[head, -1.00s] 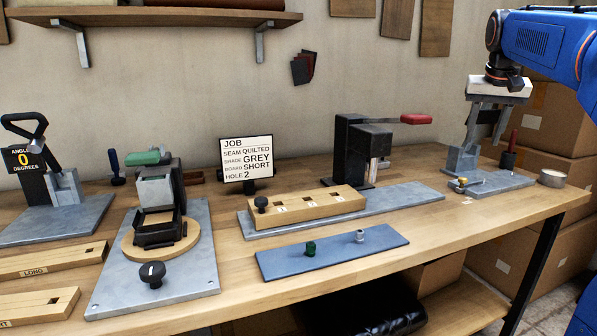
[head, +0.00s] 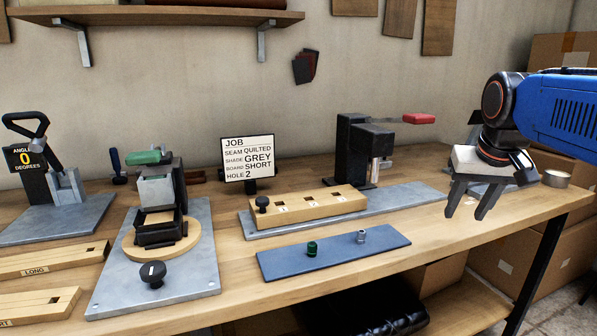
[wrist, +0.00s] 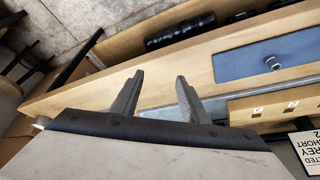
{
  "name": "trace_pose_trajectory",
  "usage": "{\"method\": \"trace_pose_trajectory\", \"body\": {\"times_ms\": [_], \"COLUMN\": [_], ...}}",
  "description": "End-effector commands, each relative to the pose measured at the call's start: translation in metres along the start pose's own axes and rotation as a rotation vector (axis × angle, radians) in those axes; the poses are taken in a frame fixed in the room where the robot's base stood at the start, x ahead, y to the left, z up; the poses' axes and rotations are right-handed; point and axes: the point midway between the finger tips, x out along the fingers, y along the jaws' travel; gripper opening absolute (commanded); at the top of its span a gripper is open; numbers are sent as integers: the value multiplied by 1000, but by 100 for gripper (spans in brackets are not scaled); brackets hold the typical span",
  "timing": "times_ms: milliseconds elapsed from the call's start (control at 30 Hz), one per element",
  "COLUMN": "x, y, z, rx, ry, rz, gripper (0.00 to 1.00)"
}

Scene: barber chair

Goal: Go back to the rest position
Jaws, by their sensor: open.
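My gripper (head: 468,200) is open and empty. In the head view it hangs at the right, over the right end of the workbench, fingers pointing down. In the wrist view my gripper (wrist: 155,95) shows two spread fingers with nothing between them. Behind it in the head view, the grey fixture at the bench's right end is mostly hidden.
The workbench (head: 420,235) carries a blue mat (head: 280,262) with a green and a silver piece. Behind it stand a wooden block with numbered holes (head: 335,203), a red-handled press (head: 365,150) and a job sign (head: 248,160). Cardboard boxes (head: 560,210) stand at the right.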

Motion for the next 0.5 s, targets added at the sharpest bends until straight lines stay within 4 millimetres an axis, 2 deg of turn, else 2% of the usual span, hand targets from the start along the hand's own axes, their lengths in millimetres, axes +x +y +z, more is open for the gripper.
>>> {"method": "trace_pose_trajectory", "body": {"times_ms": [33,300,500], "x": [6,51,87], "y": [-6,-23,-28], "z": [23,139,210], "rx": [-19,-111,-166], "ry": [2,7,10], "rz": [-8,-48,-71], "gripper": [41,41,41]}}
